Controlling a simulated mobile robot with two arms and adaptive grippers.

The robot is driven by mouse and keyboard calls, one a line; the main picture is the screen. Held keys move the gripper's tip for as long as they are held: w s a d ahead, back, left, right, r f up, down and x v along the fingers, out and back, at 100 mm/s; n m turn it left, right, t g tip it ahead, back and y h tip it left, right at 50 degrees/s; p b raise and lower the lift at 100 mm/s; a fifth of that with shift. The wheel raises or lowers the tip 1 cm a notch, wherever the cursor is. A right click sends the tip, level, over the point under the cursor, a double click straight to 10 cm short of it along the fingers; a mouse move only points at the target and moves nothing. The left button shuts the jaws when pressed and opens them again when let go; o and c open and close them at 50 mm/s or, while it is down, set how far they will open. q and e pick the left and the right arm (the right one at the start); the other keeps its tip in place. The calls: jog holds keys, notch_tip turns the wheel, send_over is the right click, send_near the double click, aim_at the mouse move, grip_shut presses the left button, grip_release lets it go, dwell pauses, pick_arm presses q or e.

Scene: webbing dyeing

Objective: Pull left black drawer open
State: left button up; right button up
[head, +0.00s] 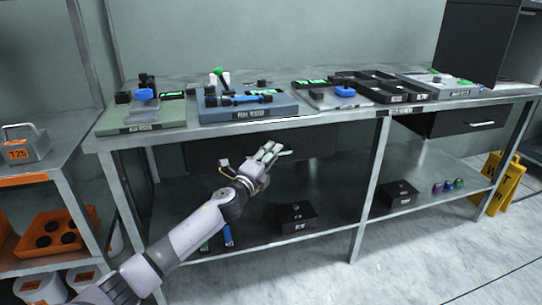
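The left black drawer (312,146) hangs under the steel workbench top, left of the middle leg. It looks closed or nearly so. Its dark front shows on both sides of my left gripper (274,152), which is in front of it and covers its middle. A pale bar beside the fingertips may be the handle, but I cannot tell whether the fingers touch it or are shut on it. My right gripper is not in view.
The workbench (310,125) carries several devices and trays. A second black drawer (470,122) with a pale handle hangs at right. Black boxes (297,218) stand on the lower shelf. An orange-shelved rack (22,180) is at left, a yellow wet-floor sign (498,184) at right. The front floor is clear.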

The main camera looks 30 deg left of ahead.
pick_arm(q)
grip_shut()
dwell(0.7)
